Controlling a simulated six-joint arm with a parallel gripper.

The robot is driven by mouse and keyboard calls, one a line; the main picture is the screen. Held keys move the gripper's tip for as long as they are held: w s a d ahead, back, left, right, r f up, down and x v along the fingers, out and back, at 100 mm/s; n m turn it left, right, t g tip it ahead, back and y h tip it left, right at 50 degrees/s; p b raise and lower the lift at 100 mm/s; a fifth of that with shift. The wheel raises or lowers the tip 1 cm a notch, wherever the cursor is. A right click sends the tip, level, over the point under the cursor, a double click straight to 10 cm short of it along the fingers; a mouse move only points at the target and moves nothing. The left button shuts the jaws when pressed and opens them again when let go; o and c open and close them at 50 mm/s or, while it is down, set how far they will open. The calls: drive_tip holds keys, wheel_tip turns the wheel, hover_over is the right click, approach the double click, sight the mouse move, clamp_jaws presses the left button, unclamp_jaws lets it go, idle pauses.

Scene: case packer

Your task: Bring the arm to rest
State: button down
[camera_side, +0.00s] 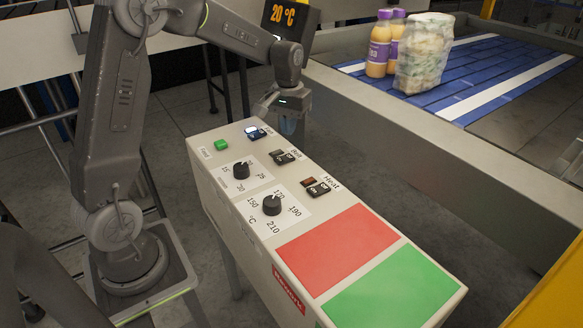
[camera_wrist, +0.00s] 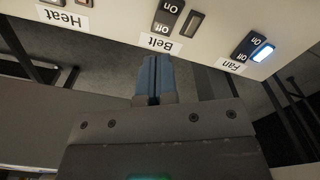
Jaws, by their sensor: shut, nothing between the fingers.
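My gripper (camera_side: 288,125) hangs just past the far edge of the control panel (camera_side: 262,262), near the Fan and Belt switches, in the side view. In the wrist view my gripper (camera_wrist: 154,72) has its two blue fingertips together with nothing between them. The fingertips point toward the panel edge by the Belt label (camera_wrist: 160,43). The Fan switch (camera_wrist: 253,46) has a lit blue-white lamp beside it. The Belt switch (camera_wrist: 168,17) has a dark lamp. My arm is bent over, its upper part reaching right from the base.
The panel also bears a green button (camera_side: 221,145), two dials (camera_side: 241,170) (camera_side: 271,205), a Heat switch (camera_side: 318,189), a red area (camera_side: 338,248) and a green area (camera_side: 393,290). Behind, bottles (camera_side: 379,45) and a wrapped pack (camera_side: 422,55) stand on a blue conveyor (camera_side: 480,75). A display reads 20 °C (camera_side: 290,15).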

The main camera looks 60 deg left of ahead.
drive_tip(key=s+d+r+m+t, duration=0.2)
drive_tip(key=s+d, duration=0.5)
drive_tip(key=s, duration=0.4)
drive_tip(key=s+d+r+m+t, duration=0.3)
drive_tip(key=s+d+r, duration=0.4)
drive_tip(key=s, duration=0.4)
drive_tip(key=shift+s+d+r+m, duration=0.15)
drive_tip(key=shift+d+m, duration=0.2)
drive_tip(key=shift+m, duration=0.05)
